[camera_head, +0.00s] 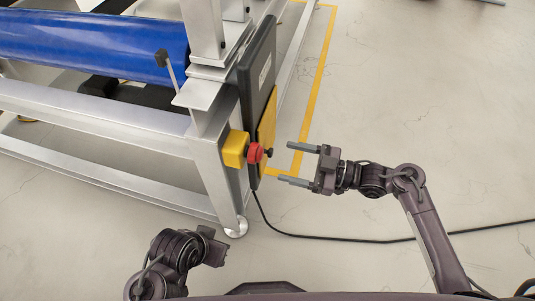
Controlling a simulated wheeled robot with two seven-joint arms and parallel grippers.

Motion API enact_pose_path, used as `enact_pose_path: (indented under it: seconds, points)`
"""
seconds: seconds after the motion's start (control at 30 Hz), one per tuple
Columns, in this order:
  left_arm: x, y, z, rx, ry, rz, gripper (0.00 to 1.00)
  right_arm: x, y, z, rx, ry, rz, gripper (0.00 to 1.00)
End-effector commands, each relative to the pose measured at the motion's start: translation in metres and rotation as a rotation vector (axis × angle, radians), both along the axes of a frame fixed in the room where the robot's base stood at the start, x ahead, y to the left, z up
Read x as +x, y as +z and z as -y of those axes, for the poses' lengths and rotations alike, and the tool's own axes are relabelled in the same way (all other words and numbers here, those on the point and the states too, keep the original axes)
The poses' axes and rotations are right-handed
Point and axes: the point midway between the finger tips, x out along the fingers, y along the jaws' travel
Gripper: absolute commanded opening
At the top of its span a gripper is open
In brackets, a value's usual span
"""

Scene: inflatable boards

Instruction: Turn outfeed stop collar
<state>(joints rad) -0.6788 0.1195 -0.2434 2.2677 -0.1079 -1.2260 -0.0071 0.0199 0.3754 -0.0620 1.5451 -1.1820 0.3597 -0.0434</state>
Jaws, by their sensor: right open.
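A yellow box (235,149) is fixed to the corner post of the metal frame. A red round stop button or collar (255,153) sticks out of its right side. A small dark knob (269,153) shows just to its right. My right gripper (291,164) is open and empty, to the right of the red part and apart from it, fingers pointing left. My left gripper (216,246) is low in the view, below the frame's foot and away from the box; its fingers cannot be made out.
The metal conveyor frame (110,120) with a blue roller or belt (90,45) fills the upper left. A dark upright panel (257,75) stands behind the box. A black cable (340,240) runs over the floor.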

Motion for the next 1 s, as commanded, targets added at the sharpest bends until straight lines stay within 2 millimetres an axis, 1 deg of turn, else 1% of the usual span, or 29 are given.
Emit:
enact_pose_path:
  seconds: [0.13,0.3,0.4,0.5,0.63,0.87,1.0]
  points:
    - [0.0,0.001,0.002,-0.005,-0.003,0.008,0.0,0.005,0.002,-0.018,0.005,0.004,0.003,0.7]
    - [0.002,0.0,0.005,-0.014,-0.008,0.025,0.0,0.014,0.002,-0.045,0.004,0.003,0.001,0.7]
    - [0.003,-0.001,0.007,-0.02,-0.011,0.034,0.0,0.018,0.001,-0.058,0.003,0.0,0.0,0.7]
    - [0.003,-0.001,0.008,-0.024,-0.013,0.042,0.0,0.021,0.001,-0.067,0.002,0.0,0.001,0.7]
    - [0.004,0.0,0.009,-0.027,-0.014,0.046,0.0,0.023,0.001,-0.072,0.001,0.0,0.0,0.7]
    - [0.004,0.0,0.009,-0.027,-0.014,0.047,0.0,0.023,0.001,-0.072,0.0,0.0,0.0,0.7]
    - [0.004,0.0,0.009,-0.027,-0.014,0.047,0.0,0.023,0.001,-0.072,-0.001,0.0,0.0,0.52]
